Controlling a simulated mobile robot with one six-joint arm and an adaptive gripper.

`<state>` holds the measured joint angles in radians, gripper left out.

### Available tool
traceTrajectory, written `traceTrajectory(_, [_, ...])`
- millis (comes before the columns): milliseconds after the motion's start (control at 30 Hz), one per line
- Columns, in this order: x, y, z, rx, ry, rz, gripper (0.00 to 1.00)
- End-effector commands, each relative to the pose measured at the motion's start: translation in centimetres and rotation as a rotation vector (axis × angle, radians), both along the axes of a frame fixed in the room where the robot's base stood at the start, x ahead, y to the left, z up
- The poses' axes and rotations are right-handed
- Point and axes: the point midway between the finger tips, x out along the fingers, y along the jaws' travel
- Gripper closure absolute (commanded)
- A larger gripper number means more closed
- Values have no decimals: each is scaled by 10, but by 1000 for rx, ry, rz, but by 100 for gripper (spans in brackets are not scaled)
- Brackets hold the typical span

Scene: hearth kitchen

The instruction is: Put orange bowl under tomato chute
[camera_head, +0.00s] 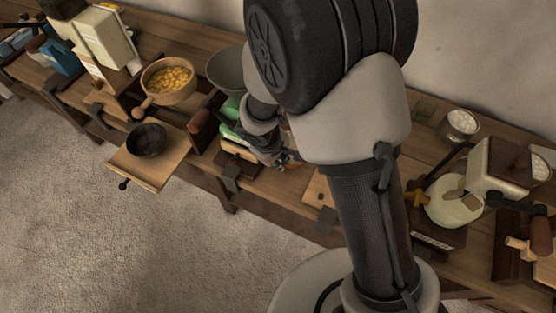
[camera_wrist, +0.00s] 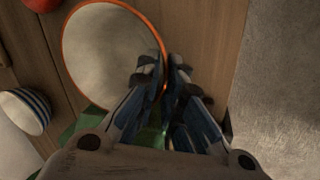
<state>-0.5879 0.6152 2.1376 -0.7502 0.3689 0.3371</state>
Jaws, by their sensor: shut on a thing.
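The orange bowl (camera_wrist: 108,50) shows in the wrist view as a wide grey hollow with an orange rim, above the wooden counter. My gripper (camera_wrist: 165,77) is shut on its right-hand rim, with one finger over the inside and one outside. In the head view my gripper (camera_head: 283,158) is low over the counter, and my arm hides most or all of the bowl. Whether the bowl rests on the counter or hangs just above it, I cannot tell. I cannot clearly make out the tomato chute; a green part (camera_head: 230,118) stands left of my gripper.
A striped bowl (camera_wrist: 25,110) and a red round thing (camera_wrist: 42,3) are near the orange bowl. A bowl of yellow pieces (camera_head: 168,81), a grey bowl (camera_head: 226,70) and a dark bowl (camera_head: 147,140) on a pull-out board (camera_head: 150,170) stand left. A cream machine (camera_head: 500,165) stands right.

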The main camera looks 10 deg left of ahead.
Motion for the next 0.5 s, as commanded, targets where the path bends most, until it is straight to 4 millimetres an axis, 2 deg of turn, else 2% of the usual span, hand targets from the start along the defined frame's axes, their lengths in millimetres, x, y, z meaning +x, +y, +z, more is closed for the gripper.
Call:
traceTrajectory(33, [-3,0,-12,-3,5,4,100])
traceTrajectory(67, [-4,0,-14,-3,6,4,100])
traceTrajectory(467, [-4,1,-17,-2,4,3,100])
traceTrajectory(500, [-4,1,-16,-2,5,3,90])
